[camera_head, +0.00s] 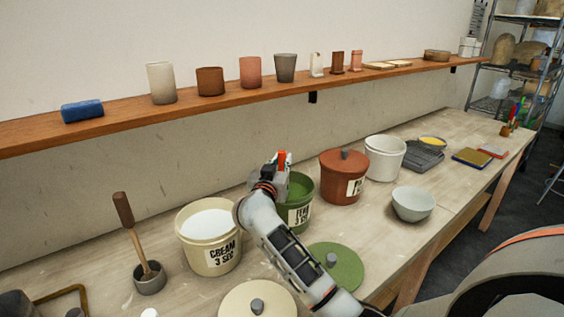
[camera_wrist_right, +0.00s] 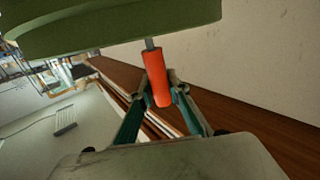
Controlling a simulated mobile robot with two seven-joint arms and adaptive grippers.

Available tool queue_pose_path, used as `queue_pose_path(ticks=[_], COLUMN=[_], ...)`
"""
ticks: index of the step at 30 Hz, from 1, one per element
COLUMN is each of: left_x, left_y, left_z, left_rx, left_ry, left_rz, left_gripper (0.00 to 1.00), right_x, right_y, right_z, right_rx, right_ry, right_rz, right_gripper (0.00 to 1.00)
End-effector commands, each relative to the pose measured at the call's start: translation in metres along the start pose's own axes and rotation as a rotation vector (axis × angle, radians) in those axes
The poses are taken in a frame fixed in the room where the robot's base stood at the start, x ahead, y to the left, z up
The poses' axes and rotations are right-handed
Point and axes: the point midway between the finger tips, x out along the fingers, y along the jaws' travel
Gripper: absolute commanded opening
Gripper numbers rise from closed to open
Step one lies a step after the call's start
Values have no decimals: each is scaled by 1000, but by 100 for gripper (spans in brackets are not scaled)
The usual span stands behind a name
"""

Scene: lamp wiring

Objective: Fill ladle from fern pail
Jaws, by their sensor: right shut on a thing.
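The fern pail (camera_head: 300,213) is a green, open pail with a white label, standing mid-table. My right gripper (camera_head: 268,175) is at its left rim, partly covering it. The gripper is shut on the red-orange handle of the ladle (camera_head: 282,156). In the right wrist view the handle (camera_wrist_right: 156,70) sits between the fingers (camera_wrist_right: 158,88), and a thin grey stem runs from it to the green pail (camera_wrist_right: 120,30). The ladle's bowl is hidden, so I cannot tell whether it holds glaze. My left gripper is not in view.
The cream pail (camera_head: 208,252) stands open at left and the closed red-brown pail (camera_head: 340,190) at right. A green lid (camera_head: 345,272) and a cream lid (camera_head: 240,303) lie in front. A pale bowl (camera_head: 413,205) stands right. A shelf (camera_head: 215,105) runs along the wall.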

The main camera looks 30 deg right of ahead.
Motion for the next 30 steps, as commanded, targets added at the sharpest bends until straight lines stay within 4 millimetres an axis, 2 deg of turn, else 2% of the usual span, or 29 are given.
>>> queue_pose_path(ticks=[14,30], left_x=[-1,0], left_y=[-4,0], left_z=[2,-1], left_rx=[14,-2], left_ry=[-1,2], left_rz=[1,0], left_gripper=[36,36], right_x=[0,0], right_y=[0,2], right_z=[-2,-30], right_rx=[1,2], right_ry=[3,3], right_rz=[0,1], right_gripper=[0,0])
